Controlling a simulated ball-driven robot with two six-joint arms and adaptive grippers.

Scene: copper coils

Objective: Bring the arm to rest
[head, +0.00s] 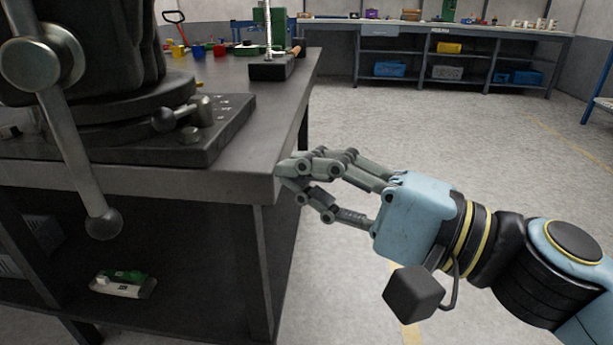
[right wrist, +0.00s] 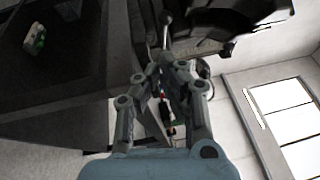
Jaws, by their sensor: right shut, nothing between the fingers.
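My right gripper (head: 284,178) is shut and empty. In the head view its arm comes in from the lower right, and its fingertips point left at the near right corner of the dark workbench (head: 225,185). The fingertips overlap the bench corner in the picture; I cannot tell whether they touch it. In the right wrist view the fingers of the gripper (right wrist: 168,70) point up the picture, with the dark bench (right wrist: 60,95) at the left. My left gripper is not in either view.
A heavy dark machine (head: 110,130) with a ball-ended lever (head: 75,150) stands on the bench. A green and white object (head: 123,284) lies on its lower shelf. A long bench (head: 490,33) stands at the back. The floor (head: 430,130) between is clear.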

